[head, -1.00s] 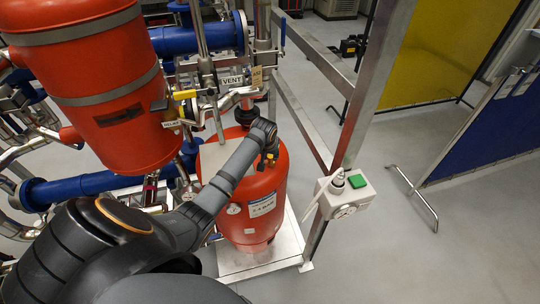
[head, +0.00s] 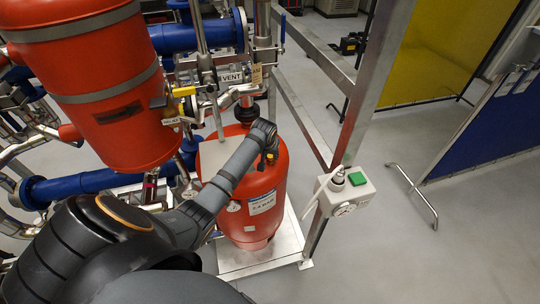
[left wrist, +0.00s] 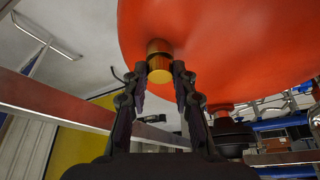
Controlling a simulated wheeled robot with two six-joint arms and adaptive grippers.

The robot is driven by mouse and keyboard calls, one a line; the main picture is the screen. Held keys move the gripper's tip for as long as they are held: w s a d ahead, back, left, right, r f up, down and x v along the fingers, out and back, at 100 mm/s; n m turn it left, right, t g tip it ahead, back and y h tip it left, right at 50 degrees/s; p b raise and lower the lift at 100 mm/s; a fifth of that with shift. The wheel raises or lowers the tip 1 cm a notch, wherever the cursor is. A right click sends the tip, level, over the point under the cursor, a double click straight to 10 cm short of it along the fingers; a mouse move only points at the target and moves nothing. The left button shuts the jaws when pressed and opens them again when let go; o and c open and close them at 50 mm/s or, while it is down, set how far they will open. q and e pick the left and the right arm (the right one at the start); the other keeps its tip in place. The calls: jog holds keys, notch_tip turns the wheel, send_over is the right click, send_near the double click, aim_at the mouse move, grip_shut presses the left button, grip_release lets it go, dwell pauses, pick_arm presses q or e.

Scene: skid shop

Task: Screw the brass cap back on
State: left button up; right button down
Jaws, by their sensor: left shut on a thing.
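The brass cap (left wrist: 159,62) shows in the left wrist view between the fingertips of my left gripper (left wrist: 160,76). The gripper is shut on it. The cap's far end meets the underside of the round red surface in the picture, part of the red vessel (left wrist: 225,45); whether its thread is engaged cannot be seen. My right gripper is not in view.
A steel frame post (head: 352,115) stands right of the vessel and carries a grey box (head: 345,190) with a green button and a gauge. A larger red tank (head: 95,80), blue pipes (head: 85,186) and valves crowd the left. Open floor lies at the right.

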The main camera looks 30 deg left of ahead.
pick_arm(q)
jog(key=shift+a+r+m+p, duration=0.15)
jog(key=shift+m+p, duration=0.25)
jog(key=shift+m, duration=0.2)
jog(key=shift+m+h, duration=0.6)
jog(key=shift+m, duration=0.4)
jog(key=shift+m+h, duration=0.3)
jog(key=shift+m, duration=0.5)
jog(key=shift+c, duration=0.4)
jog(key=shift+w+f+m+h, duration=0.2)
jog(key=shift+m+h, duration=0.2)
jog(key=shift+m, duration=0.6)
grip_shut()
jog(key=shift+f+m+h+b, duration=0.15)
jog(key=shift+m+h+b, duration=0.15)
jog(key=shift+m+b, duration=0.35)
jog(key=shift+s+f+m+h+b, duration=0.1)
jog(key=shift+m+h+b, duration=0.25)
jog(key=shift+m, duration=0.7)
jog(key=shift+m+g+h, duration=0.25)
jog(key=shift+m+g, duration=0.05)
jog(key=shift+m, duration=0.3)
